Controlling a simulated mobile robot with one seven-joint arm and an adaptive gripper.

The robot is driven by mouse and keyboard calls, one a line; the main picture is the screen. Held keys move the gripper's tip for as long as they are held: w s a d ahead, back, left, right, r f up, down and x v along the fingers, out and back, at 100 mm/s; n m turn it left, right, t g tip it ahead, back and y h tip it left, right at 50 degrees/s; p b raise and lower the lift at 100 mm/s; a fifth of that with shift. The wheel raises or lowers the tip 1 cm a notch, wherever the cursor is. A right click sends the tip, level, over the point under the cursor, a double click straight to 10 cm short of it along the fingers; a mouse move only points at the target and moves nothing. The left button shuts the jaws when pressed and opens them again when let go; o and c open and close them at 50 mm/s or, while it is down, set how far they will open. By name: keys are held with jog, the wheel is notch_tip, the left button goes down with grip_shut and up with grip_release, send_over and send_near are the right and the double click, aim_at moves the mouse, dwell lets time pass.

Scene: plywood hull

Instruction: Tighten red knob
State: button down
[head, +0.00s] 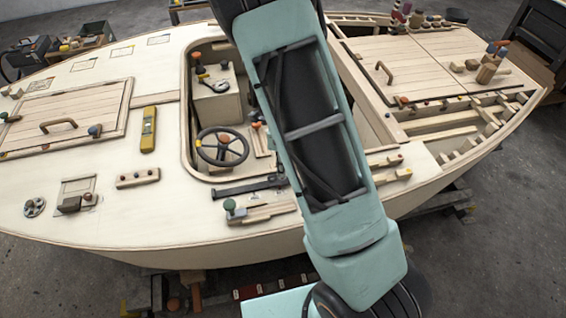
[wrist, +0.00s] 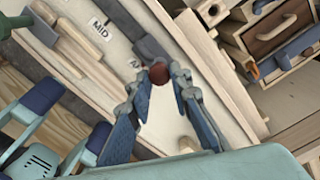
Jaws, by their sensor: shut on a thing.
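The dark red knob (wrist: 158,74) shows in the wrist view as a small round ball, near a grey bar on a pale wooden board. My gripper (wrist: 158,80) has its two blue jointed fingers on either side of the knob, shut on it. The fingertips cover part of the knob's sides, and its shaft cannot be made out. In the head view my arm crosses the middle of the boat, and my gripper cannot be seen there. I cannot tell which knob in the head view is the held one.
A wooden drawer unit (wrist: 270,35) stands at the upper right of the wrist view. The pale board (wrist: 112,40) carries labels, one reading MID. In the head view the plywood hull (head: 120,215) holds a steering wheel (head: 222,147), a yellow level (head: 148,129) and several small knobs.

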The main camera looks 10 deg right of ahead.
jog(key=shift+w+r, duration=0.15)
jog(key=shift+w, duration=0.05)
dwell(0.3)
jog(key=c, duration=2)
grip_release()
jog(key=shift+c, duration=0.2)
jog(key=o, duration=0.3)
jog(key=shift+s, duration=0.15)
notch_tip(320, 180, up, 12)
